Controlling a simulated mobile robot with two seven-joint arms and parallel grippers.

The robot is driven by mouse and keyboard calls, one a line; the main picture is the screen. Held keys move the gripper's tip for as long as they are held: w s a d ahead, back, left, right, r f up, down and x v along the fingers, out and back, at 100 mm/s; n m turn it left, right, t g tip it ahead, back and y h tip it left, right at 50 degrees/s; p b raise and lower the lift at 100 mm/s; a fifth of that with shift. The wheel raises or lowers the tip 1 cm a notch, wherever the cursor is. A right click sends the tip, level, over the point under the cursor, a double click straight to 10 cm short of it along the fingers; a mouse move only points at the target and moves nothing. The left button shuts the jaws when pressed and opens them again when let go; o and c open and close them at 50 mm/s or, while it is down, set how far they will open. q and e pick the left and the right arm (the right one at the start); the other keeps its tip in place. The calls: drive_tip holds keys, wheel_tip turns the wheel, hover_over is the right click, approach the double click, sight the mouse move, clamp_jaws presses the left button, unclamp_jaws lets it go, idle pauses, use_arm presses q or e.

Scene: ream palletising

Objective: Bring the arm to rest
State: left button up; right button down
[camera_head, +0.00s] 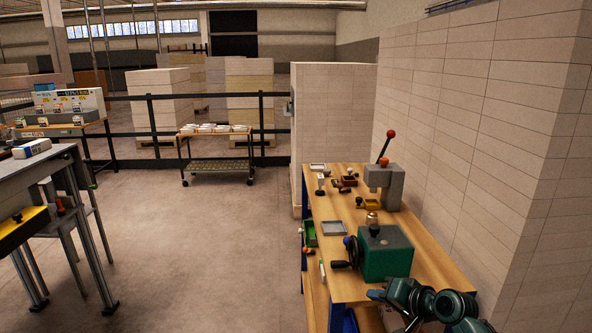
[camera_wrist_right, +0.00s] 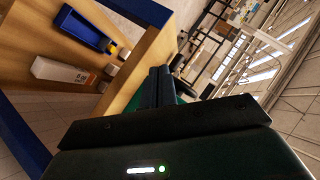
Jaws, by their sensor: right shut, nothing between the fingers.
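My right arm comes in at the bottom right of the head view, green and black. My right gripper (camera_head: 378,295) is over the near end of the wooden workbench (camera_head: 352,288). In the right wrist view its dark fingers (camera_wrist_right: 166,84) lie together, shut with nothing between them. My left gripper is in neither view.
The bench carries a green machine (camera_head: 386,254), a grey lever press (camera_head: 385,185) and small trays. A tiled wall (camera_head: 470,130) stands close on the right. A grey table (camera_head: 38,168) is at the left. Open floor (camera_head: 200,250) lies between.

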drive_tip(key=s+a+f+n+h, duration=0.3)
drive_tip(key=s+f, duration=1.2)
drive_tip(key=s, duration=0.3)
drive_tip(key=s+a+f+n+h, duration=0.1)
drive_tip(key=s+n, duration=0.2)
drive_tip(key=s, duration=1.1)
drive_tip(key=shift+s+a+f+n, duration=0.2)
drive_tip(key=shift+s+f+n, duration=0.1)
drive_tip(key=shift+f, duration=0.05)
